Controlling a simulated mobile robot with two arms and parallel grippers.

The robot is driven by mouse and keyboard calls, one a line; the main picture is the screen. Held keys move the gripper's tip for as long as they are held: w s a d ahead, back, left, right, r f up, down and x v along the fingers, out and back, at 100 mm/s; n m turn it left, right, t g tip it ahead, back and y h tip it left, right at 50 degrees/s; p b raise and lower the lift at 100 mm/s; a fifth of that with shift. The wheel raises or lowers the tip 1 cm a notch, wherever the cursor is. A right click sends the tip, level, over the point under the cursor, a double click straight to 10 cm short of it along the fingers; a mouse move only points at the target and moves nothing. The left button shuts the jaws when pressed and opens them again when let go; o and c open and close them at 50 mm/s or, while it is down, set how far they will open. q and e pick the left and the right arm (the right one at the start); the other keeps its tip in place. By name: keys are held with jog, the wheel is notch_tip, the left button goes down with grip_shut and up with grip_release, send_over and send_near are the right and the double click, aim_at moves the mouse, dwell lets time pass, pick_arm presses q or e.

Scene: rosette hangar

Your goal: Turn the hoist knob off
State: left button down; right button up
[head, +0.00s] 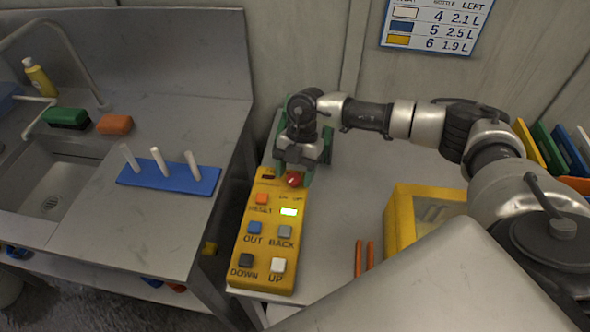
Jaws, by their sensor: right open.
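The yellow hoist control box (265,273) lies on the table in the middle of the head view. Its red knob (293,180) is at the far end, by small ON and OFF lettering. A display on the box below the knob glows green. My right gripper (294,172) is above the far end of the box, pointing down, with its green fingers apart around or just over the knob. I cannot tell whether they touch it. The gripper partly hides the knob, and its exact turn is unclear. My left gripper is out of view.
The box has several square push buttons below the knob. A yellow case (400,222) and two orange rods (364,258) are to its right. A metal sink counter (150,235) with a blue peg base (180,182) stands left, across a gap.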

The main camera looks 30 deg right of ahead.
jog(key=shift+f, duration=0.1)
jog(key=c, duration=0.9)
jog(key=shift+n, duration=0.3)
jog(key=n+h+b, duration=0.1)
jog(key=n, duration=0.1)
jog(key=n+g+h+b, duration=0.1)
jog(key=n+b, duration=0.1)
jog(key=n, duration=0.1)
jog(key=shift+w+a+f, duration=0.1)
jog(key=shift+a, duration=0.05)
jog(key=n+h+b, duration=0.1)
jog(key=n, duration=0.2)
jog(key=shift+n+g+b, duration=0.3)
jog(key=shift+b, duration=0.1)
jog(key=shift+a+n+h+b, duration=0.15)
jog(key=shift+n+h+b, duration=0.5)
jog(key=shift+n, duration=0.65)
